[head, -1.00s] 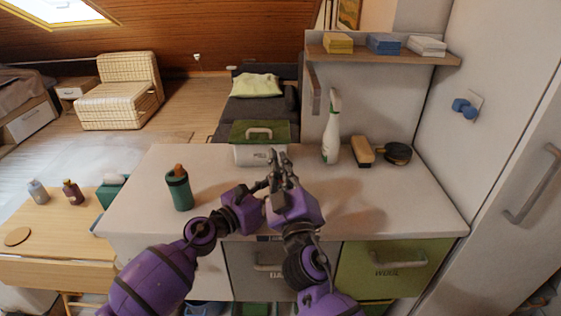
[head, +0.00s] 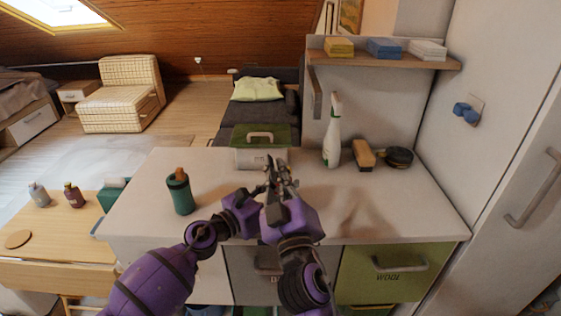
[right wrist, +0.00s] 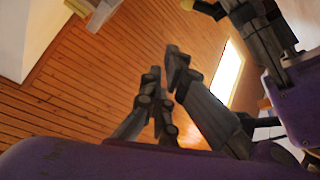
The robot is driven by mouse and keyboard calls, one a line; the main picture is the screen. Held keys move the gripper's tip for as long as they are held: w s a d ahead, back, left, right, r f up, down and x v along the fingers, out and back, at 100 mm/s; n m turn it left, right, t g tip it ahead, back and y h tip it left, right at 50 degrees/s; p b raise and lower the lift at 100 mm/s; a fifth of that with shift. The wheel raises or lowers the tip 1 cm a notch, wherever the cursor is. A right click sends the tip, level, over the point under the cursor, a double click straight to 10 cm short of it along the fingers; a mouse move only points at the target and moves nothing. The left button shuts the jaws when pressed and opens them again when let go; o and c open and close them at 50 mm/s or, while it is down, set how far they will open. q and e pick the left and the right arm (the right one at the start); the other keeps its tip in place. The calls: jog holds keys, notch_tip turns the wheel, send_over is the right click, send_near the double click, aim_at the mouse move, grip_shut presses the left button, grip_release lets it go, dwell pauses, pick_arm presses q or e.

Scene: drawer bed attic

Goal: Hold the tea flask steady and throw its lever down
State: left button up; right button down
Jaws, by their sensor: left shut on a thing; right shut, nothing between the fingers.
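A green flask-like bottle (head: 180,194) with an orange-brown top stands upright on the counter's left side in the head view. It looks like the tea flask, but I cannot make out a lever on it. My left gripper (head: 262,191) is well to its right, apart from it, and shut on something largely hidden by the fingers. In the right wrist view, a small yellowish piece (right wrist: 205,8) shows by the left gripper's fingers; I cannot tell what it is. My right gripper (head: 276,172) is shut and empty, close beside the left one. It also shows in the right wrist view (right wrist: 166,68).
On the white counter (head: 370,215) stand a lidded box (head: 247,158), a spray bottle (head: 332,135), a brush (head: 364,154) and a dark round item (head: 398,157). A shelf (head: 385,58) overhangs the back right. The counter's right front is clear.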

jog(key=v, duration=0.5)
jog(key=shift+s+f, duration=0.1)
jog(key=shift+s, duration=0.3)
pick_arm(q)
jog(key=o, duration=1.3)
